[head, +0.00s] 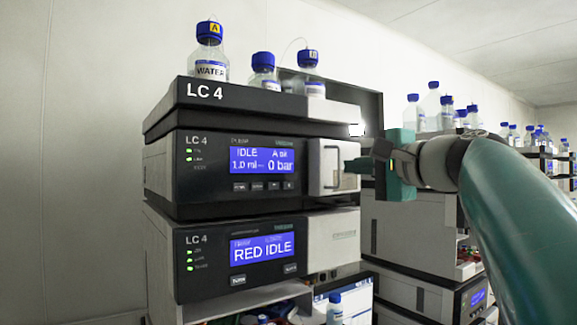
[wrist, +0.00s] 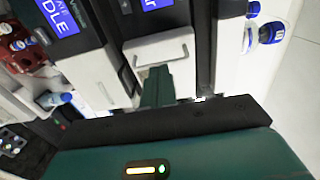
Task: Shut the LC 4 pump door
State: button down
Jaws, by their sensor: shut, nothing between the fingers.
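The LC 4 pump (head: 215,185) is the middle module of the near stack, with a blue display reading IDLE and 0 bar. Its white door (head: 320,155), with a bar handle, is at the right end of the front. The door looks about in line with the front; I cannot tell if it is fully closed. My gripper (head: 352,165) is shut and empty, its tips at the door's right side, by the handle. In the wrist view the green fingers (wrist: 157,85) end just below the white door (wrist: 160,47); contact cannot be made out.
Capped bottles (head: 210,52) stand in the tray (head: 250,103) on top of the stack. A lower LC 4 module (head: 215,265) reads RED IDLE. A second stack (head: 415,235) with bottles stands behind my arm. Open space lies at the left wall.

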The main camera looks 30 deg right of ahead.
aim_at(321, 166)
jog(key=shift+w, duration=0.75)
jog(key=shift+w+a, duration=0.55)
jog(key=shift+w, duration=0.2)
jog(key=shift+w+a, duration=0.5)
jog(key=shift+w, duration=0.3)
